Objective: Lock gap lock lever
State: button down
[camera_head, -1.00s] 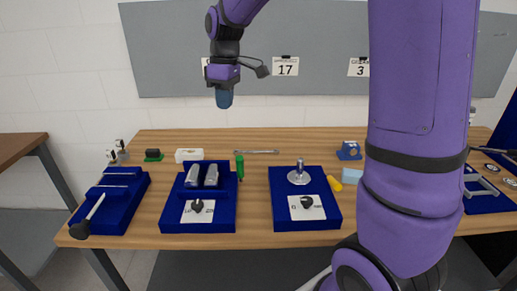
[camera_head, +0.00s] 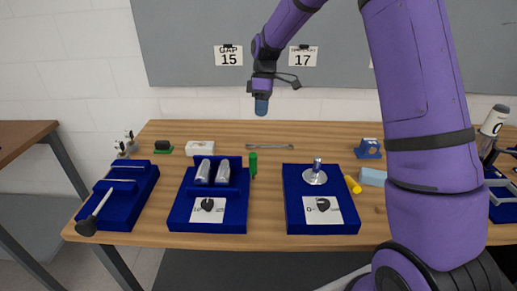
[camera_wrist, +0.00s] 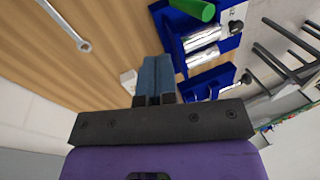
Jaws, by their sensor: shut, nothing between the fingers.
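My gripper (camera_head: 261,107) is shut and empty, high above the back edge of the table, pointing down. Its closed blue fingers also show in the wrist view (camera_wrist: 157,80). Below and to its left is a blue tray (camera_head: 180,213) with two silver cylinders (camera_head: 212,172) lying side by side. A black knob or lever (camera_head: 208,204) sits on a white card at its front. A second blue tray (camera_head: 296,221) holds a silver post on a round disc (camera_head: 315,173) and another black knob (camera_head: 323,204). I cannot tell which knob is the gap lock lever. The gripper touches nothing.
A green handle (camera_head: 253,165) stands beside the cylinder tray. A wrench (camera_head: 270,146) lies behind it, near a white block (camera_head: 200,148). A left blue tray (camera_head: 129,210) holds a rod with a black ball. A yellow piece (camera_head: 353,184) lies right of the second tray.

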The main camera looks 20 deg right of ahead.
send_near(253, 167)
jog(key=w+d+f, duration=0.3)
jog(key=w+f, duration=0.1)
jog(key=shift+s+a+f, duration=0.35)
jog(key=shift+s+a, duration=0.25)
jog(key=shift+s, duration=0.15)
jog(key=shift+s+a+f, duration=0.4)
jog(key=shift+s+a, duration=0.2)
jog(key=shift+s, duration=0.1)
jog(key=shift+s+a, duration=0.1)
